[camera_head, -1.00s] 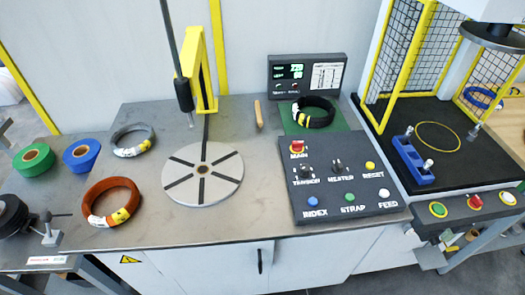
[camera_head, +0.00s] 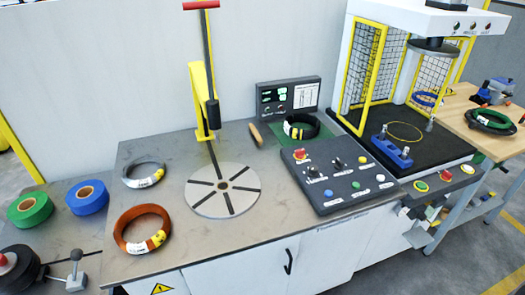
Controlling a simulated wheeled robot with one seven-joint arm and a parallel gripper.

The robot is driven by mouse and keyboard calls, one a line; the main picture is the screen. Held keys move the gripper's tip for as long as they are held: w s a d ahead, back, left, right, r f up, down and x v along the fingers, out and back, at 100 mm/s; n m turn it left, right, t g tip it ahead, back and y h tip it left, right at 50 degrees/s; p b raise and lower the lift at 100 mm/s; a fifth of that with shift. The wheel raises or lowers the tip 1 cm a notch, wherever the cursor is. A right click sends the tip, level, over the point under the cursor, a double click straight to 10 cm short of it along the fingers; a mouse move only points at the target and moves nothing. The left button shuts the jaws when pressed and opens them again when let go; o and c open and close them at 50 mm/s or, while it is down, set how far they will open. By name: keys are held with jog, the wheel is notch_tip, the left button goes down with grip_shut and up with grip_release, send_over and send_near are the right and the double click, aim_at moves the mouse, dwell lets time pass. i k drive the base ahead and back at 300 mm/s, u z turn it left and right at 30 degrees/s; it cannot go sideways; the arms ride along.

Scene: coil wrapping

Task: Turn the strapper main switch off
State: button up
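The strapper control panel (camera_head: 343,181) is a dark sloped box at the right end of the grey bench. Its main switch (camera_head: 300,155) is a red knob on a yellow plate at the panel's upper left. Black knobs, a yellow button and blue, green and white buttons also sit on the panel. The switch's exact angle is too small to tell. My gripper is not in view.
A display box (camera_head: 289,95) and a black coil (camera_head: 300,127) stand behind the panel. A round turntable (camera_head: 222,190), an orange coil (camera_head: 142,229) and a grey coil (camera_head: 144,174) lie to its left. A press with a yellow mesh guard (camera_head: 363,72) stands right.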

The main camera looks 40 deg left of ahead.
aim_at(300, 154)
jog(key=u, duration=1.6)
jog(key=i, duration=1)
